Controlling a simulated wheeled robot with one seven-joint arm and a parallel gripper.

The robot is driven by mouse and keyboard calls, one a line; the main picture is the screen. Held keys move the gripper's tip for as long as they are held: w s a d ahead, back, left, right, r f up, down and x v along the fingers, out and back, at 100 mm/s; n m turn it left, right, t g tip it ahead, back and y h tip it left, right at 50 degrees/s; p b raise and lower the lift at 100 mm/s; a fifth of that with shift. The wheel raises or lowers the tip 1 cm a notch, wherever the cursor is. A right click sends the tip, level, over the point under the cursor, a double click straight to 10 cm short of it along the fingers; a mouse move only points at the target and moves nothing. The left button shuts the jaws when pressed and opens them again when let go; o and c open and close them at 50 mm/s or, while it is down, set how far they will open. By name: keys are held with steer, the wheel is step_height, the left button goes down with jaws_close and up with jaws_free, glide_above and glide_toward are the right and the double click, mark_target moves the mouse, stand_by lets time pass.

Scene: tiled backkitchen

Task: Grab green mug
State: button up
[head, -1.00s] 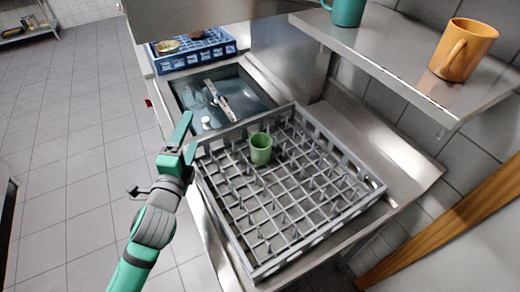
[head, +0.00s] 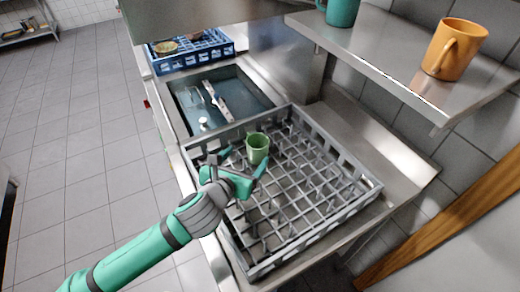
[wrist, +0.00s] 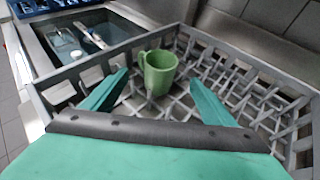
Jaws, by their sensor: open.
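The green mug (head: 257,147) stands upright in the grey dish rack, near its far left part. In the wrist view the green mug (wrist: 158,72) is ahead of my gripper, with its handle on the left side. My gripper (head: 243,163) is over the rack's left side, just short of the mug. In the wrist view the two teal fingers of my gripper (wrist: 160,88) are spread apart, with the mug beyond and between them in the picture. The gripper is open and empty. The mug's lowest part is partly hidden by the rack's grid.
The grey rack (head: 345,157) has raised walls and a grid with pegs. A sink (head: 240,97) and a blue crate (head: 205,56) lie beyond it. A shelf (head: 400,62) at upper right holds an orange mug (head: 455,48) and a teal mug (head: 341,11).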

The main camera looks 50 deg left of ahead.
glide_toward(261, 139)
steer(key=shift+f+x, duration=0.25)
steer(key=shift+x, duration=2.2)
steer(key=shift+s, duration=0.1)
steer(key=c, duration=1.3)
steer(key=shift+r, duration=0.15)
